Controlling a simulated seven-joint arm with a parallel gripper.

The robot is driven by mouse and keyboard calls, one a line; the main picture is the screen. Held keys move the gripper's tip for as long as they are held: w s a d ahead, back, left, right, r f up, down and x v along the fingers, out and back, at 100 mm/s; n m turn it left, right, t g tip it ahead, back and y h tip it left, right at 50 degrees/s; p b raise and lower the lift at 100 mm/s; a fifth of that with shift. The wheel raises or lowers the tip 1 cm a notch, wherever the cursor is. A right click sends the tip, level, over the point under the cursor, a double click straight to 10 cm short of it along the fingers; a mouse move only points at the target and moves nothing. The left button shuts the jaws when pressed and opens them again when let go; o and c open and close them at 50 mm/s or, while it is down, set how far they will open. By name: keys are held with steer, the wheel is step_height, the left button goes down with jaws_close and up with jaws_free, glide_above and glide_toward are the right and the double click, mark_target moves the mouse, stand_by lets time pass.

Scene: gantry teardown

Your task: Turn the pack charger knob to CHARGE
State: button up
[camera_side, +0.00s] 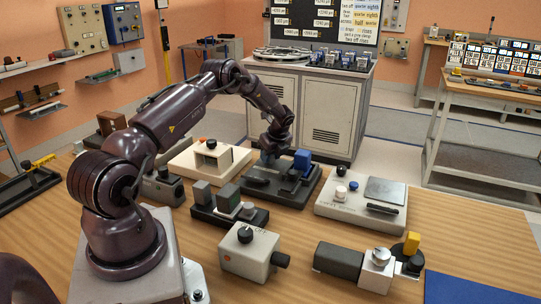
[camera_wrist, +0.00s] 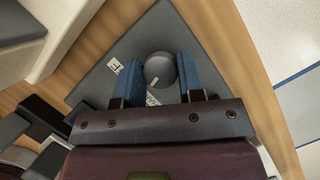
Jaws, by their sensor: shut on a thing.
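In the wrist view a dark grey round knob (camera_wrist: 160,69) stands on a grey panel (camera_wrist: 92,82). My gripper (camera_wrist: 159,74) has its two blue fingers on either side of the knob, shut on it. A small pale mark on the knob's lower left edge points toward a white label (camera_wrist: 152,99), which is partly covered by my gripper. Another white label (camera_wrist: 114,65), partly readable as "F", lies left of the left finger. In the side view my gripper (camera_side: 269,156) is low at the far side of the table, and the knob is hidden there.
A grey box with a black knob (camera_side: 246,252) is nearer. A grey cabinet stands behind.

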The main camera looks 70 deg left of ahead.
steer(key=n, duration=0.2)
steer(key=n+g, duration=0.1)
steer(key=n, duration=0.1)
steer(key=shift+w+n+g+h, duration=0.1)
steer(key=shift+n+g+h, duration=0.2)
steer(key=shift+h, duration=0.1)
steer(key=n+g+h, duration=0.1)
steer(key=n, duration=0.3)
steer(key=shift+n+h, duration=0.3)
steer(key=shift+n, duration=0.2)
steer(key=o, duration=0.9)
steer(key=shift+r, duration=0.1)
steer(key=shift+w+r, duration=0.15)
steer(key=shift+r, duration=0.1)
step_height(320, 180, up, 9)
steer(key=shift+w+d, duration=0.25)
steer(key=shift+w, duration=0.15)
